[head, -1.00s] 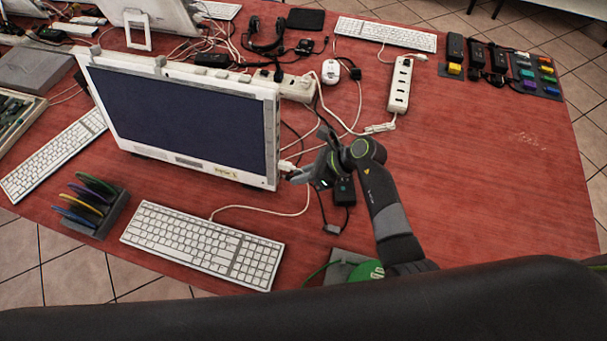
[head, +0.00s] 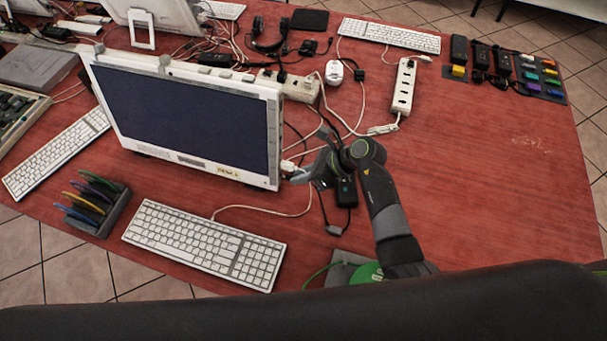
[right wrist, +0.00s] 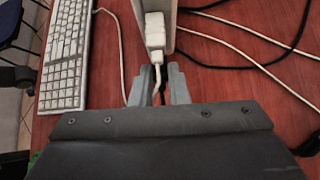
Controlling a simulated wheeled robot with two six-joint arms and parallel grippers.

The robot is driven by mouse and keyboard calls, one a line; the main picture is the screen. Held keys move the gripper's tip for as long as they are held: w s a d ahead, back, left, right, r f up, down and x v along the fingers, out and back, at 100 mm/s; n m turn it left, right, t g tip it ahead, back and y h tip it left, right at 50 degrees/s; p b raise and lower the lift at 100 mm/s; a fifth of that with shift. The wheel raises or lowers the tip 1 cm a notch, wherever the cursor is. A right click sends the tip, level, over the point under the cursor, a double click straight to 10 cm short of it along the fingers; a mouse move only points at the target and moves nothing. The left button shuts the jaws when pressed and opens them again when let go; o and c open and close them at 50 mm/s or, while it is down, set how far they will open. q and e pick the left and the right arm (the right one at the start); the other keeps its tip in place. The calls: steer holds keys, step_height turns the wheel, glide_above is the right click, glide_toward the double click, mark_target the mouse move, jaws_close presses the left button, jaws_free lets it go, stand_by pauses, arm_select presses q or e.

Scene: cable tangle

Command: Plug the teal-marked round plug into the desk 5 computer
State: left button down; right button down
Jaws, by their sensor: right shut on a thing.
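The white all-in-one computer (head: 278,140) stands at the left of the red table, its dark screen facing me. White plugs (head: 288,166) with white cables sit at its lower right edge. In the right wrist view a white plug (right wrist: 154,32) is at the computer's edge, just ahead of my fingers. My right gripper (head: 300,178) is beside that edge, nearly closed. Between its fingertips (right wrist: 164,78) is a slim dark thing, mostly hidden; I cannot tell whether it is the teal-marked plug. No teal mark shows on it. My left gripper is out of view.
A keyboard (head: 203,244) lies in front of the computer. A black adapter (head: 346,190) lies beside my right wrist. A power strip (head: 403,88), a mouse (head: 334,72) and loose cables lie behind.

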steer(key=shift+w+a, duration=0.35)
steer(key=shift+a, duration=0.35)
steer(key=c, duration=1.3)
jaws_free()
steer(key=shift+a, duration=0.1)
steer(key=shift+b+v, duration=1.6)
steer(key=shift+v, duration=7.15)
steer(key=shift+s, duration=0.1)
